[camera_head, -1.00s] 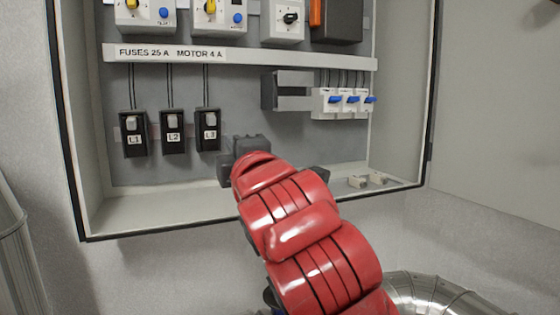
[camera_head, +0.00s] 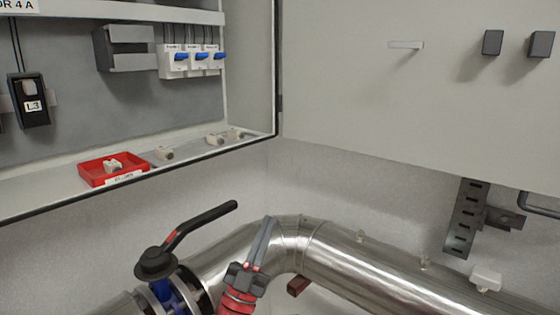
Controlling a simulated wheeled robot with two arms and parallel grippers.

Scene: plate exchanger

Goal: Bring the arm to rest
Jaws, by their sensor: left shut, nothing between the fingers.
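My left gripper (camera_head: 266,224) shows at the lower middle of the head view, on the end of my red arm. Its grey fingers are together, point upward and hold nothing. It is below the open cabinet (camera_head: 252,147), apart from it, and overlaps the silver pipe in the picture. I cannot tell whether it touches the pipe. Most of my arm is below the picture edge. My right gripper does not show.
A silver pipe (camera_head: 350,262) crosses the bottom. A valve with a black lever (camera_head: 200,222) stands left of the gripper. A red tray (camera_head: 92,174) and several small beige pieces (camera_head: 165,153) lie on the cabinet floor. A slotted bracket (camera_head: 463,215) is at right.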

